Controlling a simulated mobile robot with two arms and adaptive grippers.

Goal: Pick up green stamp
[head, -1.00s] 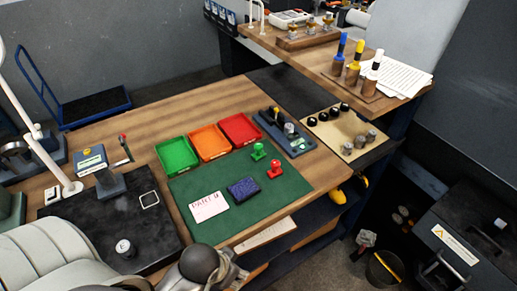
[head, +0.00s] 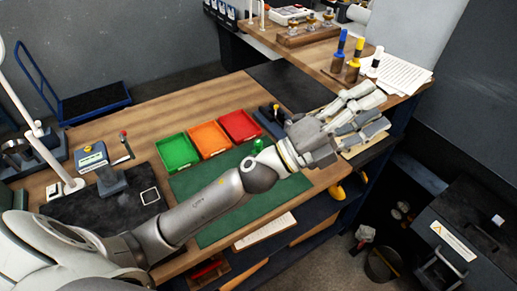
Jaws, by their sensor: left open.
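The green stamp (head: 257,146) stands on the green mat (head: 215,232), below the red tray; only its upper part shows above my left arm. My left arm crosses the mat from the lower left and hides the stamp's base. My left gripper (head: 376,110) is open and empty, reaching to the right, past the stamp and over the board at the bench's right end. The red stamp, the blue pad and the white card are hidden behind the arm. My right gripper is not in view.
Green (head: 177,152), orange (head: 209,139) and red (head: 240,126) trays stand in a row behind the mat. Bottles (head: 353,68) and papers (head: 402,76) are on the raised bench near the gripper.

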